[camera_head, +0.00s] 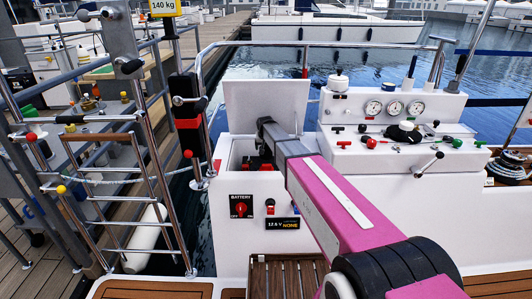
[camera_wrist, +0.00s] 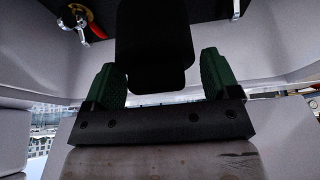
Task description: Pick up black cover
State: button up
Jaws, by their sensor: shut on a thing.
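In the wrist view, my gripper (camera_wrist: 160,78) has a green finger on each side of a black block-shaped piece, which I take to be the black cover (camera_wrist: 152,40). The gripper is shut on it, and its upper end runs out of the picture. In the head view my arm reaches into the open white box (camera_head: 222,158) on the boat's console. My fingertips and the held cover cannot be made out there.
The box's white lid (camera_head: 262,105) stands open behind my arm. In the wrist view, a small part with red and yellow (camera_wrist: 88,22) lies in the dark at the upper left. A battery switch (camera_head: 241,207) is on the box front. A gauge console (camera_head: 395,108) stands to the right. A metal ladder (camera_head: 120,190) is at left.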

jog(key=s+a+r, duration=0.6)
jog(key=s+a, duration=0.1)
jog(key=s, duration=0.1)
jog(key=shift+s+r, duration=0.15)
jog(key=shift+s, duration=0.2)
jog(key=shift+w, duration=0.1)
jog(key=w+f, duration=0.2)
jog(key=w, duration=0.1)
jog(key=w+a+f, duration=0.1)
jog(key=w+f, duration=0.1)
jog(key=w, duration=0.1)
jog(key=w+a+f, duration=0.1)
jog(key=w+f, duration=0.1)
jog(key=w, duration=0.1)
jog(key=shift+a+f, duration=0.15)
jog(key=shift+f, duration=0.65)
jog(key=shift+f, duration=0.15)
dwell(0.3)
jog(key=shift+f, duration=1.2)
jog(key=shift+f, duration=0.35)
dwell(0.8)
